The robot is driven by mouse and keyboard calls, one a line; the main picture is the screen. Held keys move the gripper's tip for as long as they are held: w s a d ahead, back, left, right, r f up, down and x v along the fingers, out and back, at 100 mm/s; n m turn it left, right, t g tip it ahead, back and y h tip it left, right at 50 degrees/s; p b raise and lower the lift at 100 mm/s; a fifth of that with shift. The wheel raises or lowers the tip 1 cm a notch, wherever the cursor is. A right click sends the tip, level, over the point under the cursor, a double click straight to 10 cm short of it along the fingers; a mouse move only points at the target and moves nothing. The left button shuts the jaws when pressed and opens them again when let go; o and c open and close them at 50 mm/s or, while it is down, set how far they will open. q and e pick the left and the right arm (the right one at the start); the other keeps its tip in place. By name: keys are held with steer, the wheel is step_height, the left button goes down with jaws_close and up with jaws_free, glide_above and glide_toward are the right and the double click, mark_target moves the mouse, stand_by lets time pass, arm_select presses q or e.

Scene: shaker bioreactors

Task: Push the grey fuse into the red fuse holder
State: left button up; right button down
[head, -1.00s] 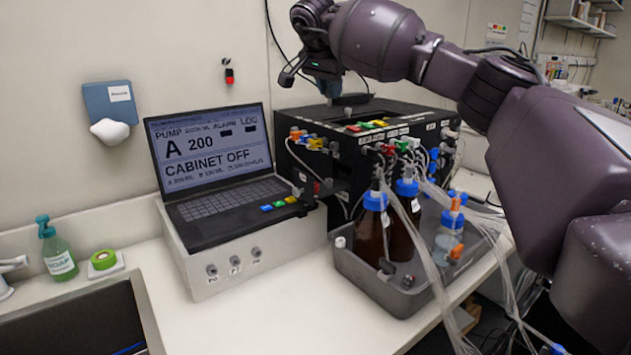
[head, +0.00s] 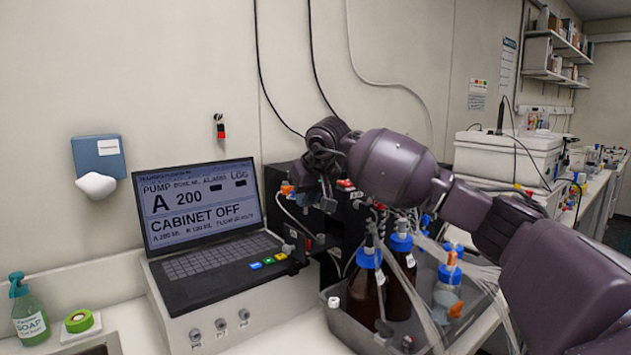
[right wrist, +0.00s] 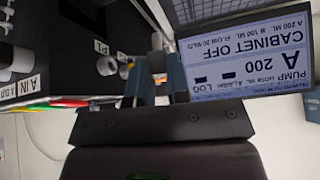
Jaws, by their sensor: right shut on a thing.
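My right gripper (head: 327,192) is in front of the black cabinet's (head: 352,232) upper left part, partly hidden by its own wrist. In the right wrist view its two fingers (right wrist: 157,88) are closed on a small grey piece, which looks like the grey fuse (right wrist: 157,62). The fuse cannot be made out in the head view. A small dark red part (head: 319,240) on the cabinet's left front, below the gripper, may be the red fuse holder; it is too small to be sure. Whether the fuse touches any holder cannot be told. My left gripper is not in view.
A laptop (head: 205,215) reading CABINET OFF stands on a white box left of the gripper. Brown bottles (head: 367,285) with blue caps and tubing stand in a grey tray (head: 345,322) below my right arm. A red and black item (head: 219,127) hangs on the wall.

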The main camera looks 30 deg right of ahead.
mark_target(308, 249)
steer(key=shift+s+a+f+n+y, duration=0.15)
steer(key=shift+f+n+y, duration=0.1)
steer(key=shift+f+n, duration=0.25)
steer(key=shift+s+d+f+n+y, duration=0.15)
steer(key=shift+f+n+y, duration=0.1)
steer(key=shift+n, duration=0.35)
steer(key=shift+a+f, duration=0.1)
steer(key=shift+f+b, duration=0.4)
steer(key=shift+f, duration=1.6)
steer(key=shift+b, duration=0.45)
steer(key=shift+f+b, duration=0.65)
steer(key=shift+f, duration=0.7)
stand_by(0.9)
